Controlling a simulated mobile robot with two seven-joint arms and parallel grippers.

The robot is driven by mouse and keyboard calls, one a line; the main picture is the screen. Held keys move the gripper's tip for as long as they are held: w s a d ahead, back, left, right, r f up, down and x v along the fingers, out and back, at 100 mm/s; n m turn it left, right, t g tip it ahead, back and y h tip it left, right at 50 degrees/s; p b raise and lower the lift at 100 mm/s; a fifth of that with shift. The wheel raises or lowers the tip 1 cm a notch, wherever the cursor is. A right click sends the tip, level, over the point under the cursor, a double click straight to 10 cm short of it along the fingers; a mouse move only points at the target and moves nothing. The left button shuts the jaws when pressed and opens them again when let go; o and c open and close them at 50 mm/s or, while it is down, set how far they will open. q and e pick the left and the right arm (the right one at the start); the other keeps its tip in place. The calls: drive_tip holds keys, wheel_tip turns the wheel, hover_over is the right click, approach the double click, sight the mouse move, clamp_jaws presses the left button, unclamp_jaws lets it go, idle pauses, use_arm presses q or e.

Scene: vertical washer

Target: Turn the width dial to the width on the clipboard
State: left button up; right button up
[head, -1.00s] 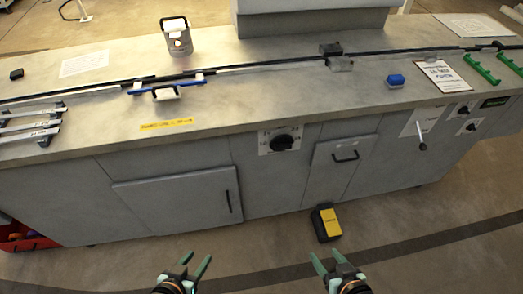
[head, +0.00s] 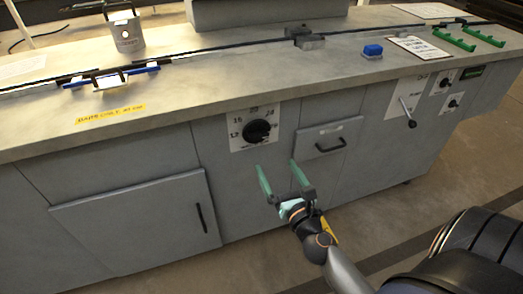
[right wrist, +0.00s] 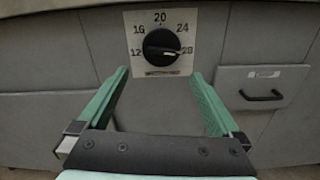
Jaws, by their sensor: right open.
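The width dial (head: 257,131) is a black round knob on a white plate on the bench front. In the right wrist view the dial (right wrist: 162,47) has the numbers 12, 16, 20, 24 and 28 around it, and its pale mark appears to point toward 28. The clipboard (head: 419,46) lies on the bench top at the right; its writing is too small to read. My right gripper (head: 278,172) is open and empty, below and in front of the dial, apart from it. In the right wrist view the fingers (right wrist: 160,82) spread below and either side of the dial. My left gripper is out of view.
A drawer (head: 330,138) with a black handle is right of the dial, and a cabinet door (head: 135,225) is at lower left. A lever (head: 407,112) and smaller dials (head: 447,77) are farther right.

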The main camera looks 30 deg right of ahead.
sight(260, 137)
drive_tip(key=x, duration=0.6)
drive_tip(key=p+x, duration=0.1)
drive_tip(key=x, duration=0.5)
drive_tip(key=shift+w+d+f, duration=0.1)
drive_tip(key=shift+w+d, duration=0.15)
drive_tip(key=shift+m, duration=0.3)
drive_tip(key=c, duration=1.3)
